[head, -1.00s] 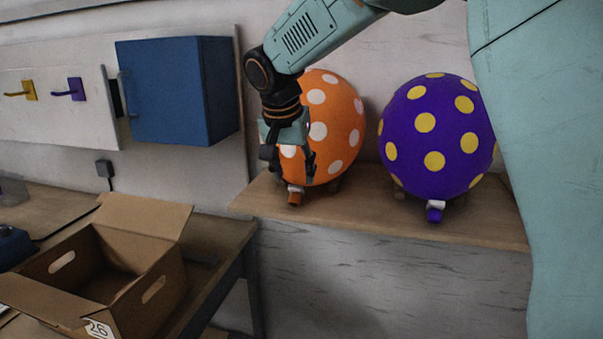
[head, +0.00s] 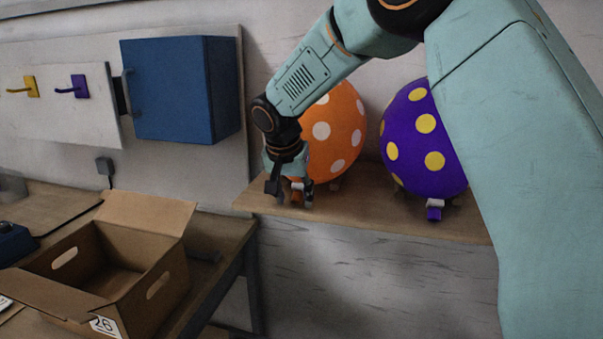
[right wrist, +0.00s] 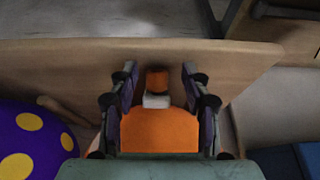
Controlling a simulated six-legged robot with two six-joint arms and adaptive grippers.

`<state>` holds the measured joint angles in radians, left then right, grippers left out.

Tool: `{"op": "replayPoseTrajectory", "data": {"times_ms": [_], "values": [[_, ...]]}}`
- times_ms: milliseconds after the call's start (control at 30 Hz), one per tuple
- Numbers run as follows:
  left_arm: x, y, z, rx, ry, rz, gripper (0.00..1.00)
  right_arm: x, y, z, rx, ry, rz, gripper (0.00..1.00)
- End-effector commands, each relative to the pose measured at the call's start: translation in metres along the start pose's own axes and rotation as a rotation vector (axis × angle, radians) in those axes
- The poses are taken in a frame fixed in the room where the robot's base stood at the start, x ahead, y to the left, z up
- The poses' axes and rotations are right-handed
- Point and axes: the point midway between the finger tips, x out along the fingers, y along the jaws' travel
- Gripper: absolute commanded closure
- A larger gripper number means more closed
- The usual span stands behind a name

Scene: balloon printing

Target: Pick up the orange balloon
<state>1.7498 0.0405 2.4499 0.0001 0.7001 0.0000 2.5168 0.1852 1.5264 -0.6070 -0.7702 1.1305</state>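The orange balloon (head: 343,128) with white dots sits on a wooden shelf (head: 385,208). Its orange end with a white clip points to the shelf's front edge. My right gripper (head: 292,201) hangs down in front of the balloon, its fingers around the orange end. In the right wrist view the open fingers of my right gripper (right wrist: 157,75) stand on either side of the white clip and orange end (right wrist: 157,82), with a gap on each side. The orange balloon (right wrist: 160,132) fills the space below them. My left gripper is not in view.
A purple balloon with yellow dots (head: 412,145) sits to the right on the same shelf, partly hidden by my arm. An open cardboard box (head: 165,290) stands on a lower table at left. A blue cabinet (head: 170,92) hangs on the wall.

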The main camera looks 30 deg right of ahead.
Motion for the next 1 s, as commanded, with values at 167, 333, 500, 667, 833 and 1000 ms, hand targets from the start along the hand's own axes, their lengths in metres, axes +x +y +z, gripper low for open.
{"op": "replayPoseTrajectory", "data": {"times_ms": [167, 333, 500, 667, 833, 1000], "values": [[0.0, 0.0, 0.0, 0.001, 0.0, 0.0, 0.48, 0.0, 0.0, 0.0, 0.0, -0.001, 0.0, 0.7], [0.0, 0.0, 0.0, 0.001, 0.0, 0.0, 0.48, 0.0, 0.0, 0.0, 0.0, -0.001, 0.0, 0.85], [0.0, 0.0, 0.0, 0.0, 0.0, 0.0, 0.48, 0.0, 0.0, 0.0, 0.0, -0.001, 0.0, 0.9], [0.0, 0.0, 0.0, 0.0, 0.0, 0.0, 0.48, 0.0, 0.0, 0.0, 0.0, -0.001, 0.0, 0.9], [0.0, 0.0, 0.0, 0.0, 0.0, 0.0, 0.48, -0.008, 0.0, -0.004, 0.0, 0.001, 0.0, 0.9], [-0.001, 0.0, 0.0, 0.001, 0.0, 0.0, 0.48, -0.029, 0.0, -0.012, 0.001, 0.002, -0.002, 0.9]]}}
